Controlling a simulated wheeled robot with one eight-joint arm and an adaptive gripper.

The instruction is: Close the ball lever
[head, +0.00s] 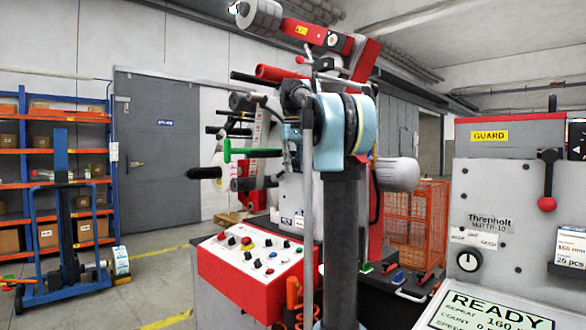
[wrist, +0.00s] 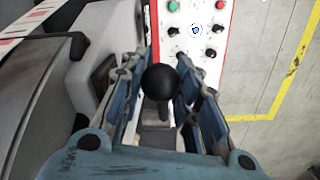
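A ball lever with a black ball knob (wrist: 160,82) shows in the wrist view, its short stem running down the picture from the ball. My gripper (wrist: 165,62) is open, with one blue-and-grey finger on each side of the ball. The ball lies between the fingers; whether either finger touches it I cannot tell. In the head view my arm stands in front of the machine, and I cannot make out the fingers or the black ball there.
The red-and-white control panel (wrist: 198,30) with buttons and knobs lies beyond the fingers; it also shows in the head view (head: 255,262). A grey GUARD panel (head: 500,190) with a red-ball lever (head: 547,188) stands at right. Clear floor with yellow lines (wrist: 285,85) lies beside the panel.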

